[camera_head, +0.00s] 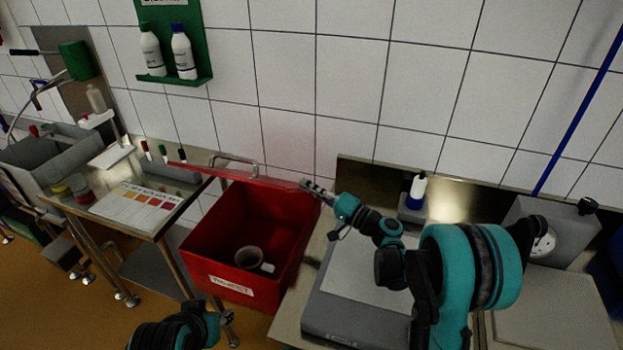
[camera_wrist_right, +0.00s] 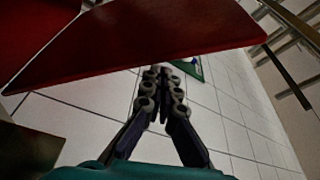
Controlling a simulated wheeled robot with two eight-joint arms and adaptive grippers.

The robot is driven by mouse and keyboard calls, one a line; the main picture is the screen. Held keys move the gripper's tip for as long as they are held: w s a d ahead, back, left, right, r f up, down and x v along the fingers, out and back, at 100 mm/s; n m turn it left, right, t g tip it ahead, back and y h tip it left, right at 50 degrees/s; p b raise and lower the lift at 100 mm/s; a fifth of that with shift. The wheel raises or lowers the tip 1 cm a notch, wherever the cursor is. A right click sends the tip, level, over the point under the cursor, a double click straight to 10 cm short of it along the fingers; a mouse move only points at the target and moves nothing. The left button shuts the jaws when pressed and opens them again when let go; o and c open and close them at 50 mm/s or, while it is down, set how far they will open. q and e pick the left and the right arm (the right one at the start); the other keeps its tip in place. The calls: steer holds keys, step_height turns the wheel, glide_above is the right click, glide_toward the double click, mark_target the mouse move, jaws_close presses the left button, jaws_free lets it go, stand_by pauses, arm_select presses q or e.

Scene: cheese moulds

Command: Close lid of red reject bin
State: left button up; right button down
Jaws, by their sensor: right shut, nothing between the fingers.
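The red reject bin (camera_head: 213,238) stands between two metal tables, with a white label on its front. Its lid (camera_head: 270,182) is up at the back and seen nearly edge-on, with a metal handle (camera_head: 233,160) above it. The bin's mouth is open; a grey cup-like mould (camera_head: 250,257) lies inside. My right gripper (camera_head: 308,186) is shut and empty at the lid's right end. In the right wrist view, the fingertips (camera_wrist_right: 157,74) are just below the red lid panel (camera_wrist_right: 140,40); contact is unclear.
A steel table with a grey flat device (camera_head: 340,318) is right of the bin, under my right arm. Another table with a colour chart (camera_head: 135,206) and pens is to the left. A green bottle rack (camera_head: 205,50) hangs on the tiled wall behind.

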steer(key=shift+s+a+f, duration=0.2)
steer(key=shift+s+f, duration=0.25)
steer(key=shift+f, duration=0.1)
